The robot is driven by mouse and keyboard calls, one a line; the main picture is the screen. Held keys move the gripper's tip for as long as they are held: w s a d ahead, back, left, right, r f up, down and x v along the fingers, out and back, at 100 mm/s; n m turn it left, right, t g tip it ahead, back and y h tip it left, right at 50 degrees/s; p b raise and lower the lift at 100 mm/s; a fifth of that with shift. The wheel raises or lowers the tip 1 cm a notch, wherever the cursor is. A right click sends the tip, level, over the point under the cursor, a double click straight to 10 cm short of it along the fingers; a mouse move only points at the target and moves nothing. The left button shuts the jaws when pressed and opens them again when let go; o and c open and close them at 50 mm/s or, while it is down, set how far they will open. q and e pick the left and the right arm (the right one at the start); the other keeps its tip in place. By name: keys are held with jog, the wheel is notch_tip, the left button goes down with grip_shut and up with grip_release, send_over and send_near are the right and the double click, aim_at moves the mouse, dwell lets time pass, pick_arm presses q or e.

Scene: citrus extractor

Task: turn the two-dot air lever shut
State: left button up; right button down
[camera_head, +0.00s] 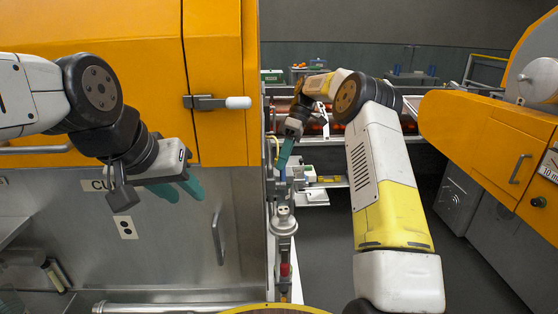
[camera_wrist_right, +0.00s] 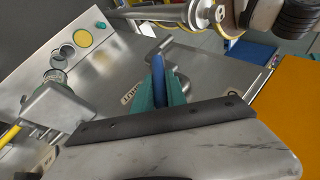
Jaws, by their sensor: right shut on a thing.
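In the right wrist view, my right gripper (camera_wrist_right: 160,92) is shut on a blue lever (camera_wrist_right: 158,66), which stands up between its teal fingers. Part of the lever is hidden by the fingers. A plate lettered "SHUT" (camera_wrist_right: 130,93) is on the metal panel just left of the fingers. No dots show on the held lever. In the head view, my right gripper (camera_head: 285,155) is at the narrow column right of the orange cabinet, where the lever is too small to make out. My left gripper (camera_head: 180,189) is open and empty in front of the steel panel.
A plate with two dots (camera_head: 126,228) is on the steel panel below my left gripper. A white-ended handle (camera_head: 238,102) sticks out from the orange cabinet (camera_head: 110,50). A silver pipe valve (camera_head: 284,222) stands below my right gripper. Grey floor is free right of my right arm.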

jog(key=c, duration=1.3)
grip_release()
jog(key=shift+c, duration=0.2)
jog(key=shift+r, duration=0.1)
